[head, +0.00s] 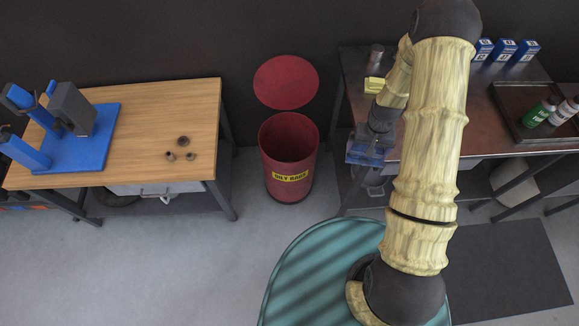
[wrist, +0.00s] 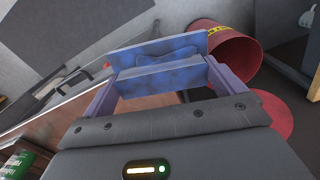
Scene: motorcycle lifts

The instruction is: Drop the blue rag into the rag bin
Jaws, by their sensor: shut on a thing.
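My gripper (head: 368,150) hangs by the left front edge of the dark workbench, to the right of the rag bin. In the wrist view its two blue jaw plates (wrist: 160,66) are close together on the blue rag (wrist: 182,56); only a small folded bit of rag shows between them. In the head view the rag is hard to tell from the blue jaws. The red rag bin (head: 289,171) stands on the floor between the benches, with a yellow label and an open top. Its round red lid (head: 286,82) is raised behind the opening. The bin also shows in the wrist view (wrist: 222,47).
The wooden bench (head: 150,125) at left holds a blue fixture (head: 85,140) and small dark parts. The dark bench (head: 435,110) at right holds a yellow item (head: 374,85), blue boxes (head: 505,50) and a tray (head: 510,100) with bottles. The space above the bin opening looks clear.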

